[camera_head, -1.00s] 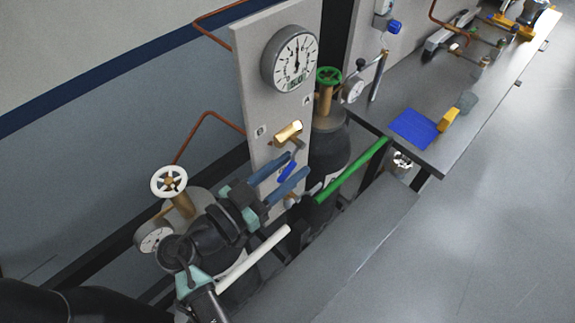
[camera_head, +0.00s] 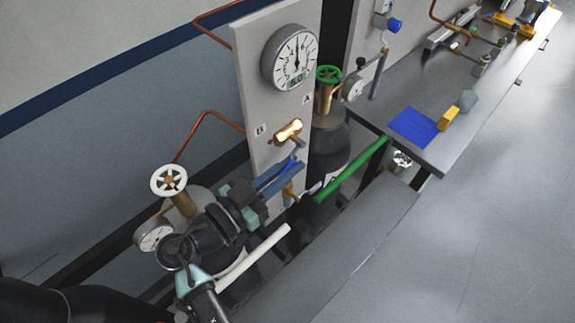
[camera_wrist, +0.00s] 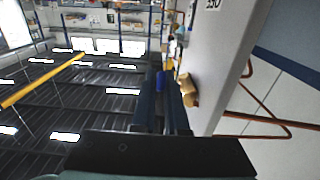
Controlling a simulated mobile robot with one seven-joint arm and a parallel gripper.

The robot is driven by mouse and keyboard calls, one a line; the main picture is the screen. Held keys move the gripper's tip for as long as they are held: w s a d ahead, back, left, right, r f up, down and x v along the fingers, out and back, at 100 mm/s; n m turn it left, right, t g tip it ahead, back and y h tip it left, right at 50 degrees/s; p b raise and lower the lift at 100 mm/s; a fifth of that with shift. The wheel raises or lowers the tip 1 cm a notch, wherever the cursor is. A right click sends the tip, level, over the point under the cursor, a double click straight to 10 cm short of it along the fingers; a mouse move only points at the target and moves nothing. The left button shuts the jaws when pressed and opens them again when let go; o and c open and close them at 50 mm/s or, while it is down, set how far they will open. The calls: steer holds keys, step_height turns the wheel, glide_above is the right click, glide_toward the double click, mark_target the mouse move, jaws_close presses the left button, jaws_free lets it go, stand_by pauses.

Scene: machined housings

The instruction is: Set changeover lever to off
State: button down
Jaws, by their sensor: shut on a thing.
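The changeover lever has a brass body (camera_head: 288,131) on the pale upright panel, between the labels B and A, with a blue handle (camera_head: 290,168) hanging below it. My gripper (camera_head: 291,170) reaches in from the lower left, its blue-grey fingers closed on the blue handle. In the wrist view, the blue handle (camera_wrist: 161,79) shows between the long fingers of my gripper (camera_wrist: 164,100), with the brass body (camera_wrist: 188,90) just to their right. The fingers partly hide the handle in the head view.
A round gauge (camera_head: 289,58) sits above the lever. A white handwheel (camera_head: 169,181) tops the left cylinder, and a green handwheel (camera_head: 328,75) tops the right one. A green bar (camera_head: 350,171) and a white bar (camera_head: 253,258) lie nearby. A bench (camera_head: 440,150) carries a blue pad (camera_head: 414,128).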

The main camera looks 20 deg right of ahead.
steer(key=shift+f+b, duration=0.1)
steer(key=shift+b, duration=0.2)
stand_by(0.5)
steer(key=f+h+b, duration=0.1)
steer(key=b, duration=0.3)
steer(key=shift+d+f+b, duration=0.1)
steer(key=shift+d+b, duration=0.05)
steer(key=shift+b, duration=0.2)
steer(key=h+b, duration=0.2)
steer(key=b, duration=0.6)
steer(key=d+t+h+b, duration=0.1)
steer(key=h+b, duration=0.1)
steer(key=b, duration=0.6)
steer(key=d+f+t+h+b, duration=0.1)
steer(key=b, duration=0.8)
steer(key=shift+w+f+h, duration=0.1)
steer(key=shift+w+h, duration=0.3)
steer(key=shift+d+r+t+b, duration=0.1)
steer(key=shift+r+t+b, duration=0.15)
steer(key=shift+b, duration=0.5)
steer(key=c, duration=0.9)
jaws_free()
steer(key=shift+c, duration=0.2)
